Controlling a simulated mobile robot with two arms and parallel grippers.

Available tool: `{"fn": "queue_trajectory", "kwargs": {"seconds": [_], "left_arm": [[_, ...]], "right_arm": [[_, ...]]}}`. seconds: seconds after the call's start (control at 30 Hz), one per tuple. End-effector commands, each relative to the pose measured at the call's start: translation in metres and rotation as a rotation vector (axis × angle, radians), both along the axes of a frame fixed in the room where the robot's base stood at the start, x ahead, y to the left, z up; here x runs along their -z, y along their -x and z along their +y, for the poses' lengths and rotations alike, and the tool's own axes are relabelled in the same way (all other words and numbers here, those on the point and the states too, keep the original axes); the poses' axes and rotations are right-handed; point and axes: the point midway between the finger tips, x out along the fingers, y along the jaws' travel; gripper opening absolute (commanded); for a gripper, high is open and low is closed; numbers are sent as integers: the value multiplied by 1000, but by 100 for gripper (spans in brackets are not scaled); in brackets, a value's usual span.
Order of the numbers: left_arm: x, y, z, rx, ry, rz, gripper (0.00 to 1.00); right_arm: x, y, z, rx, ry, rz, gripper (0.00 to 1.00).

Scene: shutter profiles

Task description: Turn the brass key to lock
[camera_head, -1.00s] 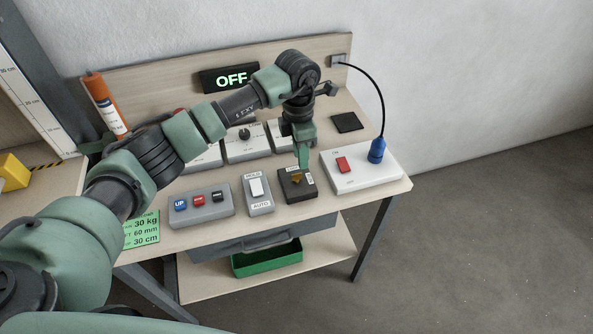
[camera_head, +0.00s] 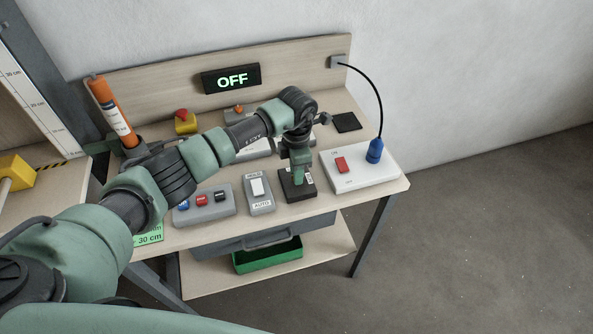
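The black key-switch box (camera_head: 291,194) sits near the front edge of the workbench, with small pale labels partly in view. My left gripper (camera_head: 298,178) points down directly over the box, with its fingers low at the place of the brass key. The brass key is hidden behind the fingers. I cannot tell whether the fingers are open or shut, or whether they touch the key. My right gripper is not in view.
A white panel with a red rocker switch (camera_head: 342,164) and a blue plug (camera_head: 375,150) stands right of the box. A HOLD/AUTO switch (camera_head: 257,189) and a button box (camera_head: 205,211) stand left. The display (camera_head: 231,79) behind reads OFF.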

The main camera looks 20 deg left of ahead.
Motion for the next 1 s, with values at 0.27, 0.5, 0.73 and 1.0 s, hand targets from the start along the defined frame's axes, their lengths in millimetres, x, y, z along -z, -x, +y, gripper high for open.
{"fn": "queue_trajectory", "kwargs": {"seconds": [0.27,0.5,0.73,1.0], "left_arm": [[0,0,0,-1,0,0,0],[0,0,0,-42,-1,-1,0],[2,0,1,-177,-2,-1,0],[1,-1,1,-422,-1,-3,0]], "right_arm": [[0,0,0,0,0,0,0],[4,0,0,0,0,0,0],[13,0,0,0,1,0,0],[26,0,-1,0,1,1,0]]}}
